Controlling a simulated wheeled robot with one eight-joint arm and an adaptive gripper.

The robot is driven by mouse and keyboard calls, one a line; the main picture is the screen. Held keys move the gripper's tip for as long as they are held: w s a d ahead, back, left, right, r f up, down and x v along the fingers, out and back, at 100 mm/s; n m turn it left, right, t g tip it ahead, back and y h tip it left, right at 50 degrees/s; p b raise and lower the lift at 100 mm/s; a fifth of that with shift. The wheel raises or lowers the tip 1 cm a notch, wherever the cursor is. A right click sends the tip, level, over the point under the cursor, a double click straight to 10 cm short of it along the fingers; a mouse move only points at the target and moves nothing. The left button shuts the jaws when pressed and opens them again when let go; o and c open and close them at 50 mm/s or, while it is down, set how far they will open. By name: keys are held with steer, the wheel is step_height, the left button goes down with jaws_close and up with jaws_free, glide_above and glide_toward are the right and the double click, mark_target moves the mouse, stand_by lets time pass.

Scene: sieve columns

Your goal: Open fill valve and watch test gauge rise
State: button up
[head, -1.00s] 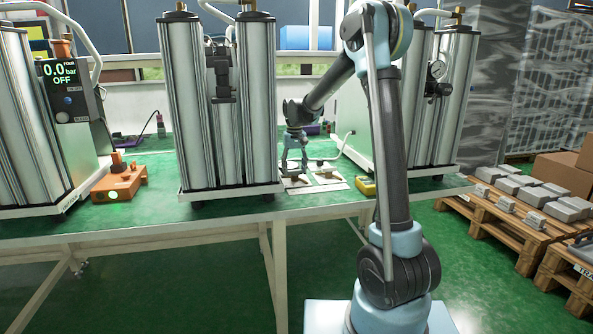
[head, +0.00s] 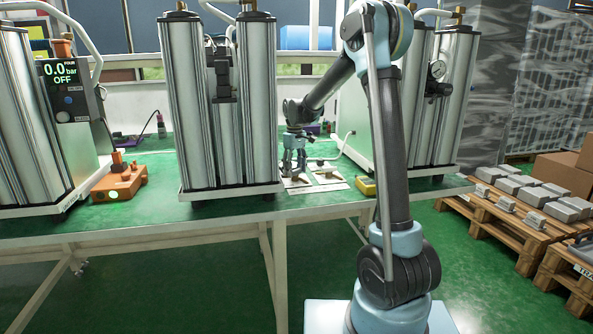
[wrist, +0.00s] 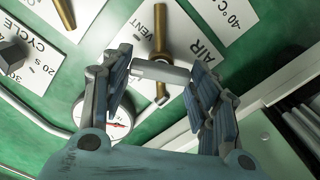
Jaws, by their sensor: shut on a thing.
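My gripper (head: 294,170) is low over the white cards on the green bench, right of the middle column. In the wrist view my gripper (wrist: 163,76) is shut on a grey valve handle (wrist: 160,72), with one finger at each end of it. The brass valve stem (wrist: 160,35) lies across a white card (wrist: 185,25) marked VENT and AIR. A round gauge (wrist: 118,124) with a white dial and red needle is partly hidden behind the left finger; its reading is unclear.
Metal columns (head: 222,110) stand close to the left of my gripper. A display (head: 62,72) at the left reads 0.0 bar, OFF. An orange device (head: 119,183) and a yellow box (head: 366,187) lie on the bench. A second brass piece (wrist: 64,12) is on a neighbouring card.

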steer(key=n, duration=0.6)
steer(key=shift+w+d, duration=0.15)
steer(key=shift+d, duration=0.05)
steer(key=shift+o, duration=0.3)
steer(key=n, duration=0.5)
steer(key=shift+w+a+r+n, duration=0.1)
steer(key=shift+n, duration=0.3)
steer(key=o, duration=1)
